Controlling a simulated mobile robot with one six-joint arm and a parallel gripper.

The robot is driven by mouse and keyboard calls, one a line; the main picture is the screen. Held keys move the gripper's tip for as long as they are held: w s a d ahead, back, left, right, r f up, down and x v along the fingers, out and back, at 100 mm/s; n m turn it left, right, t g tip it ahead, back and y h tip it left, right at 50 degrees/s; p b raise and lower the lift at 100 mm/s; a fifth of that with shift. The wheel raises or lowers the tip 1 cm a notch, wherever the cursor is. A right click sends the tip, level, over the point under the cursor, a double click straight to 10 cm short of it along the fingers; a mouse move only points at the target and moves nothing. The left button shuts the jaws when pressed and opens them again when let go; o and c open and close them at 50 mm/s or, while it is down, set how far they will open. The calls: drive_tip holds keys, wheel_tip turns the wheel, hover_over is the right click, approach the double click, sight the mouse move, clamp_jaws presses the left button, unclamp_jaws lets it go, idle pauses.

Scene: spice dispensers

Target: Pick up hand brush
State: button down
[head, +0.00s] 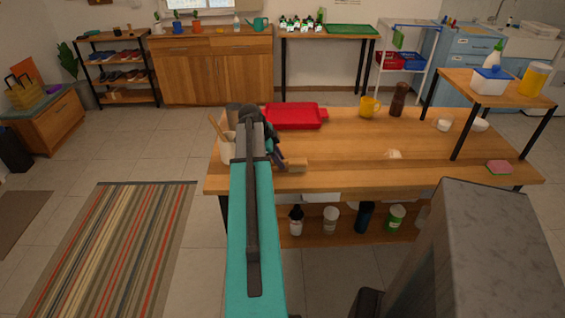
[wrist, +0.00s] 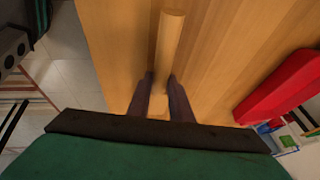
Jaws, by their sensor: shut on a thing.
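The hand brush has a light wooden handle (wrist: 171,40) that runs up the middle of the wrist view. My gripper (wrist: 160,80) is shut on the brush, with one dark finger on each side of it. In the head view a tan part of the brush (head: 295,165) shows just right of my gripper (head: 281,158), above the left part of the wooden table (head: 350,175). The lower end of the brush is hidden by my gripper in the wrist view. I cannot tell whether the brush touches the table.
A red tray (head: 296,116) lies behind my gripper. A holder with wooden utensils (head: 226,143) stands to the left. A yellow mug (head: 370,107) and a brown bottle (head: 398,99) stand at the back. A pink sponge (head: 499,167) lies far right. The table's middle is mostly clear.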

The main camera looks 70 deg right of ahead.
drive_tip(key=shift+r+b, duration=0.4)
drive_tip(key=shift+r, duration=1)
drive_tip(key=shift+a+r, duration=0.1)
drive_tip(key=shift+r, duration=0.15)
drive_tip(key=s+a+b, duration=0.3)
drive_tip(key=a+b, duration=0.1)
drive_tip(key=a, duration=0.3)
drive_tip(key=s+a+r+b, duration=0.1)
drive_tip(key=s+a+b, duration=0.3)
drive_tip(key=a+b, duration=0.1)
drive_tip(key=shift+s+a, duration=0.2)
drive_tip(key=shift+a, duration=0.65)
drive_tip(key=shift+a+r, duration=0.1)
drive_tip(key=shift+r, duration=0.15)
